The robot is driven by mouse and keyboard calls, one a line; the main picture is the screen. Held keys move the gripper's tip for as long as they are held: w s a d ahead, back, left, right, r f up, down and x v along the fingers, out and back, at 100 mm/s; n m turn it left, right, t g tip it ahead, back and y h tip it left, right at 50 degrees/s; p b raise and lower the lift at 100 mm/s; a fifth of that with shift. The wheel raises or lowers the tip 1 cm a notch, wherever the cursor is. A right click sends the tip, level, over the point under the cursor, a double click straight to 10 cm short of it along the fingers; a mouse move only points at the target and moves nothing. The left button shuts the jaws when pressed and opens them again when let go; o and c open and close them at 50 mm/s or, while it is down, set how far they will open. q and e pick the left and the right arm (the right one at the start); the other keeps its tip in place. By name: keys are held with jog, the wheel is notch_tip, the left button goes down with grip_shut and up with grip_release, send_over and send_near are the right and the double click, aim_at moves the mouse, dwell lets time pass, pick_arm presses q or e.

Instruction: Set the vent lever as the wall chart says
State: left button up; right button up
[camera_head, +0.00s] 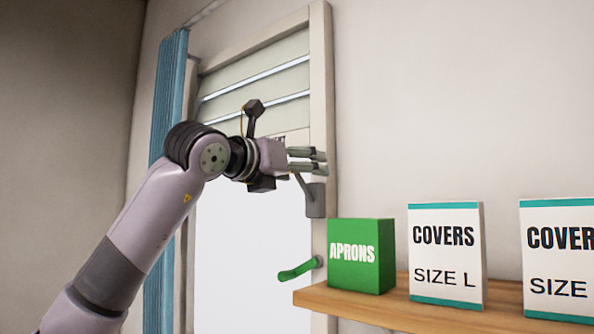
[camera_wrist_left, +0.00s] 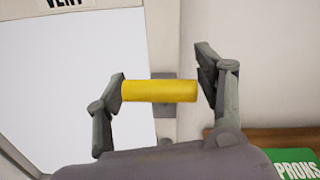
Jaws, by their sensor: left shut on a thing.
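The vent lever shows in the left wrist view as a yellow cylindrical grip (camera_wrist_left: 158,91) between my finger pads. In the head view its grey arm (camera_head: 302,187) slants up and left from a grey wall box (camera_head: 315,201) on the door frame; the yellow grip is hidden there. My left gripper (camera_head: 322,161) is shut on the grip; it also shows in the left wrist view (camera_wrist_left: 160,88). Slats (camera_head: 258,88) with light gaps lie above the door. A label reading VENT (camera_wrist_left: 66,3) is cut off at the top. No wall chart and no right gripper are in view.
A wooden shelf (camera_head: 400,310) at the lower right holds a green APRONS box (camera_head: 360,262) and two white COVERS boxes (camera_head: 446,255). A green door handle (camera_head: 298,269) sits below the lever. A blue curtain (camera_head: 165,200) hangs left.

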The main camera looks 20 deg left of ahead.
pick_arm(q)
jog(key=shift+d+r, duration=0.1)
jog(key=o, duration=1.6)
jog(key=shift+d, duration=0.2)
jog(key=shift+a, duration=0.1)
jog(key=shift+s+a, duration=0.1)
jog(key=v, duration=1.1)
jog(key=shift+s, duration=0.45)
jog(key=shift+c, duration=0.2)
